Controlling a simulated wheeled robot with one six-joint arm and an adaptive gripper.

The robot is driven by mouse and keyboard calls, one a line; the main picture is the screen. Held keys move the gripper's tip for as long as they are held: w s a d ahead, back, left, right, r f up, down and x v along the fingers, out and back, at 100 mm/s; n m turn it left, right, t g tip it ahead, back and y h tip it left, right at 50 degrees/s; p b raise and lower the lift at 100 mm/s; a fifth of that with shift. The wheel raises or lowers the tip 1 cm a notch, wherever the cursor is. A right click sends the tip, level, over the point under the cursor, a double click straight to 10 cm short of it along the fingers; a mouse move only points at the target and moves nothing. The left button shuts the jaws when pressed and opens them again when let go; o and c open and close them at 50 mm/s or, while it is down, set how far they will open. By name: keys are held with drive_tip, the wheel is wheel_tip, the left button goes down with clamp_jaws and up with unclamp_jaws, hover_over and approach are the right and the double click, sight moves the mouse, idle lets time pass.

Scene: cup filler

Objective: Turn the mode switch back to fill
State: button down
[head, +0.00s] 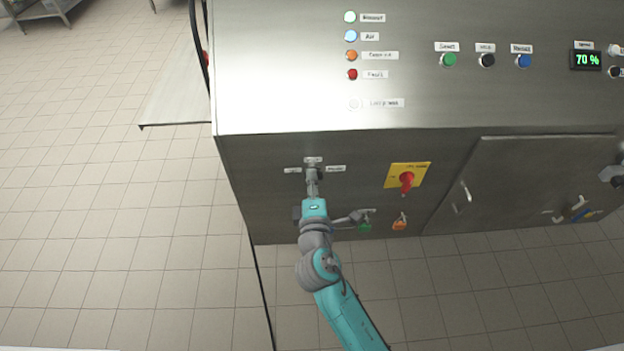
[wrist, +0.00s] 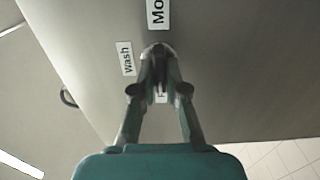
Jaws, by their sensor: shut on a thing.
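The mode switch (head: 318,172) is on the upper left of the machine's front panel in the head view. Small white labels stand around it. My gripper (head: 313,181) is at the switch, its fingers pointing at the panel. In the wrist view, my gripper (wrist: 158,55) has its fingertips closed together on the switch handle, mostly hiding it. A label starting with "F" (wrist: 161,97) is partly covered by the fingers. The handle's exact angle is hidden.
A green button (head: 364,228) and an orange one (head: 400,224) sit below, close to my wrist. The display (head: 586,60) reads 70 %. Open tiled floor (head: 100,230) lies left.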

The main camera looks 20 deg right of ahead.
idle(0.4)
drive_tip(key=c, duration=1.2)
unclamp_jaws()
drive_tip(key=v, duration=1.2)
